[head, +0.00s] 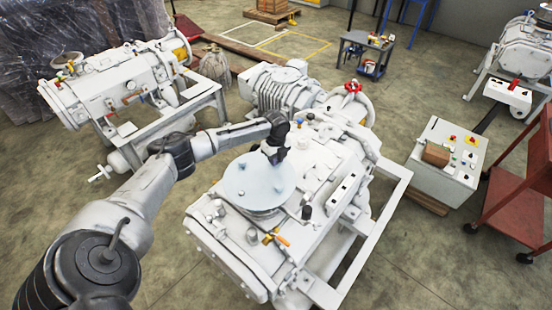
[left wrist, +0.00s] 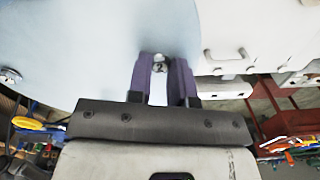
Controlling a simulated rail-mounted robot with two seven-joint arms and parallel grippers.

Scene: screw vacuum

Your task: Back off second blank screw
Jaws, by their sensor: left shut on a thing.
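The blank (head: 255,185) is a round, pale blue-grey plate lying on top of the white vacuum pump (head: 225,240) in the head view. It also fills the upper left of the left wrist view (left wrist: 90,45). My left gripper (head: 274,158) is at the far edge of the blank, pointing down. In the left wrist view its purple fingers (left wrist: 163,68) are shut on a small metal screw (left wrist: 159,64) at the plate's edge. The screw's shank is hidden. Another screw (left wrist: 11,76) sits at the plate's left edge. My right gripper is not in view.
A red valve handwheel (head: 353,87) stands up behind the blank. An orange-handled valve (head: 276,239) is on the pump's near side. A white control box (head: 445,160) and a red cart (head: 515,200) stand at right. Another pump (head: 120,85) is at left.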

